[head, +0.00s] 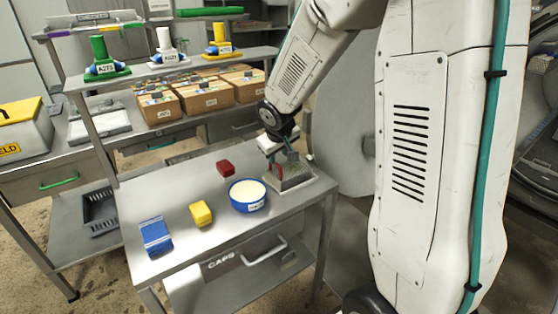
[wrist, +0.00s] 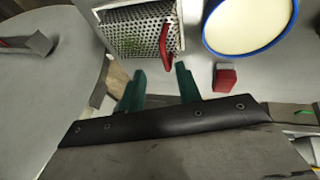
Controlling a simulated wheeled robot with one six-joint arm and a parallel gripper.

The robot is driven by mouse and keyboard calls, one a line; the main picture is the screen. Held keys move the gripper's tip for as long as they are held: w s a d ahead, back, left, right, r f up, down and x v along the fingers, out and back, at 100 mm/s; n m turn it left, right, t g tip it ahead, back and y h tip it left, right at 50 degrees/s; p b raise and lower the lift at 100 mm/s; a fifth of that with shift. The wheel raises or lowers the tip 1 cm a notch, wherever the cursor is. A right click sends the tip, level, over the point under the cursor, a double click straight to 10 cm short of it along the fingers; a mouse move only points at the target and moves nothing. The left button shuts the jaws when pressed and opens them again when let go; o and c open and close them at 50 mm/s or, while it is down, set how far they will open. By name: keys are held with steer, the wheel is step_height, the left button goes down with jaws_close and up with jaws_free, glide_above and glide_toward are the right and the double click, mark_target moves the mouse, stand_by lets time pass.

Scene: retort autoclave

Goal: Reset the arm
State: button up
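My gripper (wrist: 160,70) shows two green fingers held apart in the wrist view, with nothing seen between them. In the head view my gripper (head: 279,157) points down at the right back part of the steel table (head: 170,188), just above a small metal holder (head: 296,182). In the wrist view this holder (wrist: 133,30) has a perforated top and a red handle (wrist: 166,45), just beyond the fingertips. My arm reaches down to it from the upper right. Contact between fingers and holder cannot be told.
A blue bowl (head: 248,206) with cream contents stands beside the holder. A red block (head: 226,168), a yellow block (head: 201,213) and a blue pack (head: 156,236) lie on the table. Behind are shelves with cartons (head: 207,98) and green, white and yellow stands. A rounded grey surface (head: 343,150) is at right.

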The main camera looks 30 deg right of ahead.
steer(key=s+a+r+g+y, duration=0.1)
steer(key=s+a+r, duration=0.3)
steer(key=s, duration=0.6)
steer(key=s+a+r+g+y, duration=0.1)
steer(key=s+a+r, duration=0.3)
steer(key=s, duration=0.7)
steer(key=s+a+r+m+g, duration=0.1)
steer(key=s+a+r, duration=0.3)
steer(key=s, duration=0.7)
steer(key=shift+r+y, duration=0.4)
steer(key=shift+r, duration=0.15)
